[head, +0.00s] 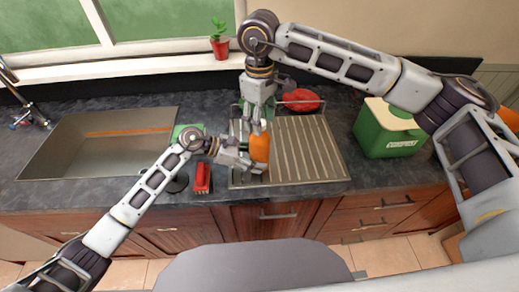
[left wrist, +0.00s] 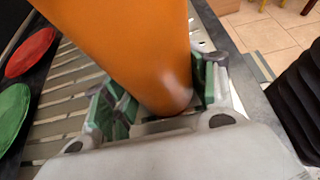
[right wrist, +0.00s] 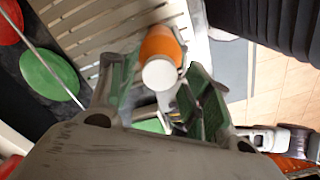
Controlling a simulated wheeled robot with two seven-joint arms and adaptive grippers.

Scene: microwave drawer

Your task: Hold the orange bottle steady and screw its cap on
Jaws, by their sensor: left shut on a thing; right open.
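The orange bottle (head: 260,147) stands over the ribbed metal drainboard (head: 305,150). My left gripper (head: 252,160) is shut around it from the left. In the left wrist view the bottle (left wrist: 140,45) sits between the green-padded fingers (left wrist: 163,100). My right gripper (head: 259,124) is open and points down just above the bottle's top. In the right wrist view a round white cap (right wrist: 160,75) shows at the bottle's end, between and beyond the open fingers (right wrist: 160,92). I cannot tell how tightly it sits, or whether the fingers touch it.
A red plate (head: 300,99) lies behind the bottle, with a green one (right wrist: 48,76) near it in the right wrist view. A green compost box (head: 390,130) stands at right, the sink (head: 95,148) at left. A red object (head: 202,178) lies near the counter's front edge.

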